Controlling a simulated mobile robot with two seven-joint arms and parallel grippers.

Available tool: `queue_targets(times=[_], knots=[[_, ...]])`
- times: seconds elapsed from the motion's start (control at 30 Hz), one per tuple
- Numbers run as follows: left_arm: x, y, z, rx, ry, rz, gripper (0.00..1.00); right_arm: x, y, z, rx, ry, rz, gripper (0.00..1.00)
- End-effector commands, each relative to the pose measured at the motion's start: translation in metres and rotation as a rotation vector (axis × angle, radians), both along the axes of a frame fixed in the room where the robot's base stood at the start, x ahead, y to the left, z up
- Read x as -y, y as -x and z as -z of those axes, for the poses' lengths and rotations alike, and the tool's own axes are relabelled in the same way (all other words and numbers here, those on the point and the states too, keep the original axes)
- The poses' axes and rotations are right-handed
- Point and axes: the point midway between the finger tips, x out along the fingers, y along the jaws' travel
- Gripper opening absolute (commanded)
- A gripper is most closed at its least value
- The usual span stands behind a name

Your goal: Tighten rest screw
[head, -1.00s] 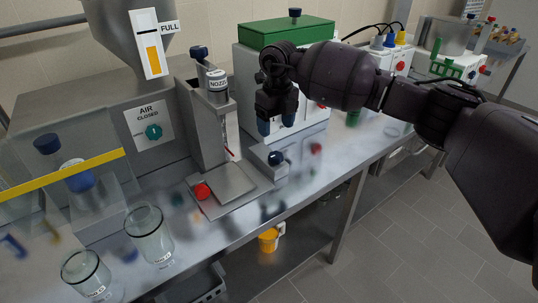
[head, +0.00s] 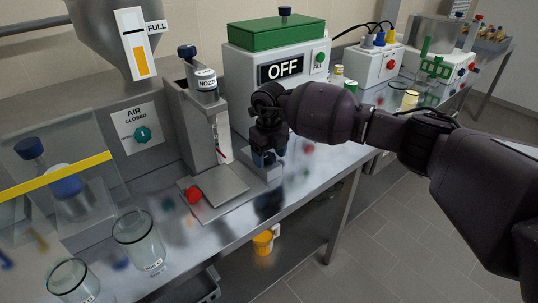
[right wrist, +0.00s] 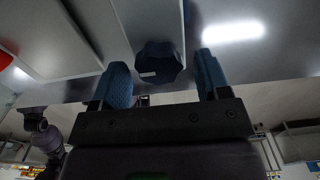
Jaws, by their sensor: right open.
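The rest screw, a dark blue faceted knob (right wrist: 158,62), sits on the grey block (head: 258,172) beside the filler's platform. In the right wrist view it lies between the two blue fingertips, with a gap on each side, a little nearer the left finger. My right gripper (head: 267,157) points down over this knob, open and empty; it also shows in the right wrist view (right wrist: 162,78). In the head view the gripper largely hides the knob. My left gripper is not in view.
The nozzle stand (head: 193,125) with a red knob (head: 194,195) is left of my right gripper. Behind is a white box (head: 240,75) with an OFF display and green lid. Glass jars (head: 139,240) stand at the front left. The bench edge is close in front.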

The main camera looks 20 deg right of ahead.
Motion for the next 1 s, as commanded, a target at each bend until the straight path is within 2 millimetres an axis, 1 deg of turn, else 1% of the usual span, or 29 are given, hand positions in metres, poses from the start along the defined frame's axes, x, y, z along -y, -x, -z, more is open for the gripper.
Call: queue_targets(times=[0.27,0.3,0.37,0.6,0.87,1.0], knots=[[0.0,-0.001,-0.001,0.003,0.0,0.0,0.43,0.0,0.0,0.001,0.001,0.0,0.0,0.69],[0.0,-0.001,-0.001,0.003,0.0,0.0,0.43,0.0,0.0,0.001,0.001,0.0,0.0,0.66],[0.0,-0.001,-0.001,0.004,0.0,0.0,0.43,0.0,0.0,0.001,0.001,0.0,0.0,0.57],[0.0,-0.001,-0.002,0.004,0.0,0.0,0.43,0.0,0.0,0.001,0.001,-0.001,0.0,0.2],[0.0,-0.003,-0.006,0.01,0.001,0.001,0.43,0.0,0.0,-0.001,0.002,-0.001,0.024,0.2],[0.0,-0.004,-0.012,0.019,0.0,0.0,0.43,-0.001,0.0,-0.003,0.005,-0.002,0.077,0.2]])
